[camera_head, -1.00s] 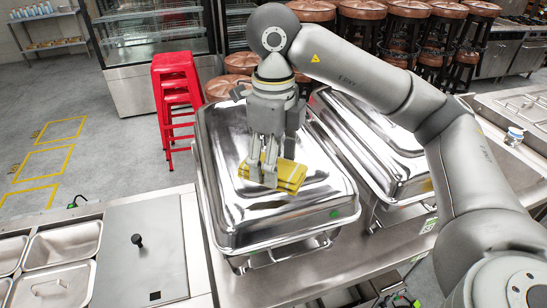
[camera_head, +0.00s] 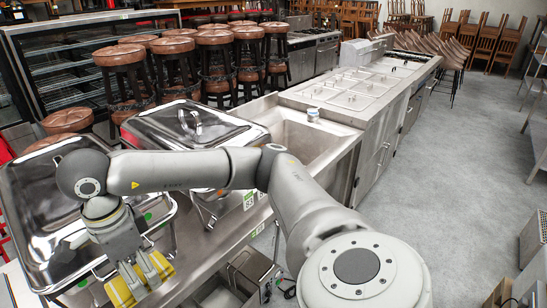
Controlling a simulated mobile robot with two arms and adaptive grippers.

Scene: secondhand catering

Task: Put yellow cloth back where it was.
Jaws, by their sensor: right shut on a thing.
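The yellow cloth (camera_head: 119,291) is folded and shows in the head view at the lower left, partly hidden by the fingers across its middle. My right gripper (camera_head: 142,279) points down and is shut on the cloth. It is in front of the near side of the left silver chafing dish (camera_head: 40,200), whose lid is closed. I cannot tell the cloth's height above what is below it. My left gripper is not in view.
A second chafing dish (camera_head: 185,122) stands behind to the right, beside a sink (camera_head: 300,135) and a long steel counter (camera_head: 385,68). A small white jar (camera_head: 313,115) stands on the sink's edge. Several brown stools (camera_head: 125,62) stand behind. The floor (camera_head: 460,170) at right is clear.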

